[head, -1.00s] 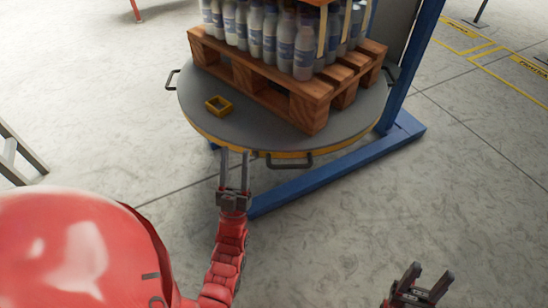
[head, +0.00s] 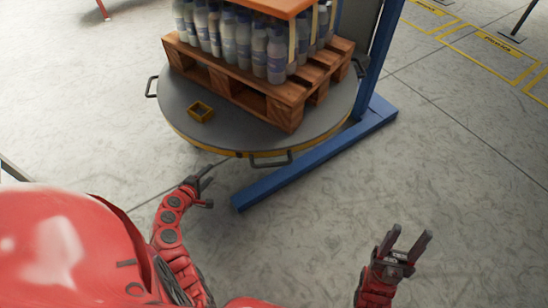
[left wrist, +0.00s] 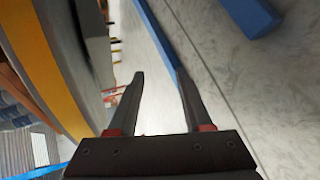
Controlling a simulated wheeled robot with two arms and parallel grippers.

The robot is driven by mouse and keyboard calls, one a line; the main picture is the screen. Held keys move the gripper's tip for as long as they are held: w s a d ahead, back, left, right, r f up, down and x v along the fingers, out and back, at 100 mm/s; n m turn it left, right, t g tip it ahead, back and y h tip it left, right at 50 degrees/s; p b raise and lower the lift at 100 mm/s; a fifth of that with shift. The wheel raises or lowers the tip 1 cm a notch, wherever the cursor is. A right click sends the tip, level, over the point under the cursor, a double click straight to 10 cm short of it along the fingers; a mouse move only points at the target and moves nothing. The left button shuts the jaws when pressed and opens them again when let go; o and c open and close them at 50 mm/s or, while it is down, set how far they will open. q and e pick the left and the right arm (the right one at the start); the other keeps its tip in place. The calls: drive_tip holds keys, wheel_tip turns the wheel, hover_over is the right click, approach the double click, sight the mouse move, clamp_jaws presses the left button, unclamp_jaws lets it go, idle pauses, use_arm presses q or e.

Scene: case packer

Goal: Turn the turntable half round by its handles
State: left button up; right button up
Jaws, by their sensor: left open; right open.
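The round grey turntable (head: 225,131) with a yellow edge stands at the upper middle of the head view. It carries a wooden pallet (head: 290,112) of bottles. Dark handles show on its rim: a left one (head: 151,87), a front one (head: 270,160) and a right one (head: 359,68). My left gripper (head: 210,184) is open and empty, apart from the rim and left of the front handle. In the left wrist view its fingers (left wrist: 160,85) are spread, with the turntable's yellow edge (left wrist: 45,65) at left. My right gripper (head: 410,240) is open and empty over the floor at lower right.
A blue frame (head: 318,150) runs along the floor at the turntable's right, with a blue post (head: 376,65) rising from it. The floor in front is clear.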

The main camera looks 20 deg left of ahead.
use_arm(q)
drive_tip(key=s+d+r+h+p, duration=0.2)
drive_tip(key=d+r+h, duration=0.3)
drive_tip(key=r, duration=0.2)
drive_tip(key=m+g+h, duration=0.2)
drive_tip(key=m+h, duration=0.1)
drive_tip(key=h, duration=0.3)
approach(268, 167)
drive_tip(key=shift+t, duration=0.3)
drive_tip(key=b+x, duration=0.3)
drive_tip(key=x, duration=0.9)
drive_tip(key=shift+f, duration=0.2)
drive_tip(key=shift+c, duration=0.2)
clamp_jaws()
drive_tip(key=shift+d, duration=0.1)
